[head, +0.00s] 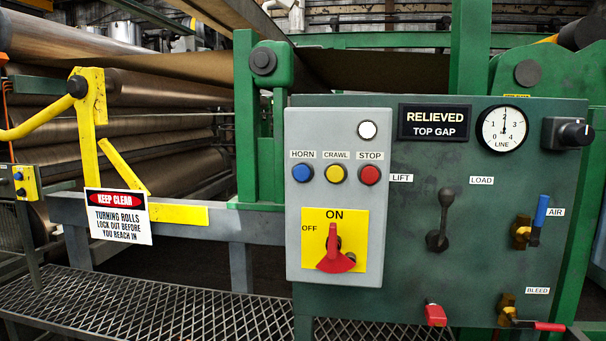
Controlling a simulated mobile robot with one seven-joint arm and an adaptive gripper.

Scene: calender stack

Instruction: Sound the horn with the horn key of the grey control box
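The grey control box (295,225) is mounted at the left of a dark green panel in the head view. Its horn key (303,173) is a round blue button under a label reading HORN, leftmost in a row of three. The yellow crawl key (336,174) and the red stop key (370,175) sit to its right. Below them a red rotary switch (335,262) sits on a yellow plate marked ON and OFF. A round white lamp or button (367,130) is at the box's top right. My gripper is not in view.
The green panel (470,260) also carries a dark lever (440,220), a line dial (502,129), a blue-handled air valve (541,212) and a red-handled bleed valve (540,325). A keep-clear sign (119,216) and large rolls (160,88) stand at left. Nothing covers the box front.

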